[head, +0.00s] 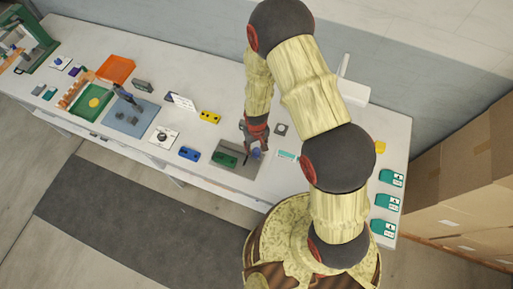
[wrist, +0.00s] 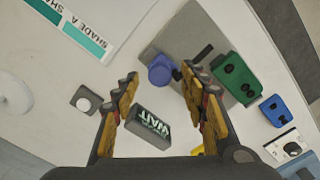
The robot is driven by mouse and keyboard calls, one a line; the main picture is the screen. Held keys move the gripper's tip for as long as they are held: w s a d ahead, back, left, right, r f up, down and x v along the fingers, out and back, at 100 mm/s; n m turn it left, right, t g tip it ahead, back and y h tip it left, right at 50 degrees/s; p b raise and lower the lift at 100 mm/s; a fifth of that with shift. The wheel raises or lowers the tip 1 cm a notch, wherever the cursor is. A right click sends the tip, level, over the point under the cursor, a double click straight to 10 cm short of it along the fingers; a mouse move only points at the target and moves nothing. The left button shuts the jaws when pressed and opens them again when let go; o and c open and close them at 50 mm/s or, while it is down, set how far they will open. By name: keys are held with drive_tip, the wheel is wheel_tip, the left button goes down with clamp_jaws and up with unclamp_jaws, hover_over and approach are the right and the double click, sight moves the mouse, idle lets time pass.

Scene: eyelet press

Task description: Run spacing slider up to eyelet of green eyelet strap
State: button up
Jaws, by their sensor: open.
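A green block-like piece with dark round spots (wrist: 237,78), apparently the green eyelet strap, lies on a grey plate (wrist: 172,38); it also shows in the head view (head: 225,159). In the head view my gripper (head: 257,143) is just above the plate's far right part.
A dark block marked WAIT (wrist: 152,128) shows between the fingers, lower down. A blue block (wrist: 275,110) lies past the green piece. Teal boxes (head: 388,202) stand at the table's right end.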

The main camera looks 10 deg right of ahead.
drive_tip(key=shift+f, duration=0.7)
drive_tip(key=shift+c, duration=1.3)
drive_tip(key=c, duration=0.7)
drive_tip(key=shift+w+a, duration=0.1)
drive_tip(key=shift+c, duration=0.2)
drive_tip(key=w+a+b, duration=0.1)
drive_tip(key=w+a, duration=0.1)
drive_tip(key=a, duration=0.1)
drive_tip(key=w+a+b, duration=0.1)
drive_tip(key=a+b, duration=0.1)
drive_tip(key=w+a+b, duration=0.1)
drive_tip(key=w+a, duration=0.1)
drive_tip(key=a, duration=0.1)
drive_tip(key=shift+w+a+f, duration=0.1)
drive_tip(key=shift+w+a, duration=0.4)
